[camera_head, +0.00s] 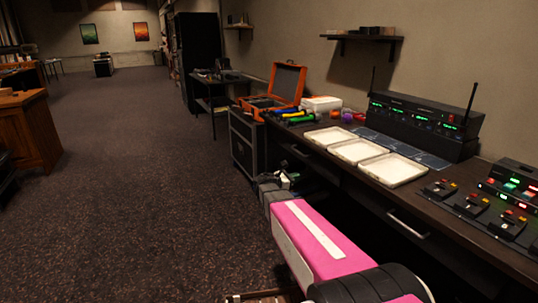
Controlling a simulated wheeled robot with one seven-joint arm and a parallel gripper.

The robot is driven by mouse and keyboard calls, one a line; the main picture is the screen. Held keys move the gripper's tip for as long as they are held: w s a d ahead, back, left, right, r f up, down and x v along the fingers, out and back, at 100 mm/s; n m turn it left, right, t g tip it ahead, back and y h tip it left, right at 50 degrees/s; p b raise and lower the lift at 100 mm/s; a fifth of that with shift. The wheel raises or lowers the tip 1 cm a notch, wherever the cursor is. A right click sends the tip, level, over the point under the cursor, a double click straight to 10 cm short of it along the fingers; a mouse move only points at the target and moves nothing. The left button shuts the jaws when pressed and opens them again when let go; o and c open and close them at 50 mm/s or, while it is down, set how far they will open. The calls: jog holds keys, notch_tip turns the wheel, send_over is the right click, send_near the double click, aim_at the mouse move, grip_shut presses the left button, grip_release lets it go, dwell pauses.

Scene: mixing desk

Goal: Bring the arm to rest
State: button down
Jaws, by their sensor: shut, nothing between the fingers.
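My arm (318,240), with a pink and white link, reaches up from the bottom of the view along the front of the desk. My gripper (288,181) is at its far end, low beside the desk front and below the desktop. It is small and dark here, shut and empty. It looks apart from the items on the desk, though its fingertips are hard to make out.
The long desk (465,231) carries white trays (393,170), a radio rack (424,124) with antennas, switch boxes (472,205), colored tools (296,117) and an open orange case (287,83). A drawer handle (408,225) juts from its front. The carpet (140,190) to the left is clear.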

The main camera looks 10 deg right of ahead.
jog(key=s+a+f+m+g+y, duration=0.2)
jog(key=s+f+m+y, duration=0.45)
jog(key=s, duration=0.25)
jog(key=s+a+f+m+g+y, duration=0.25)
jog(key=s+f+m+y, duration=0.25)
jog(key=s+m, duration=0.3)
jog(key=s+a+m+y, duration=0.5)
jog(key=a+m, duration=0.1)
jog(key=shift+s+f, duration=0.15)
jog(key=shift+s, duration=0.05)
jog(key=shift+a+g, duration=0.2)
jog(key=shift+g, duration=0.05)
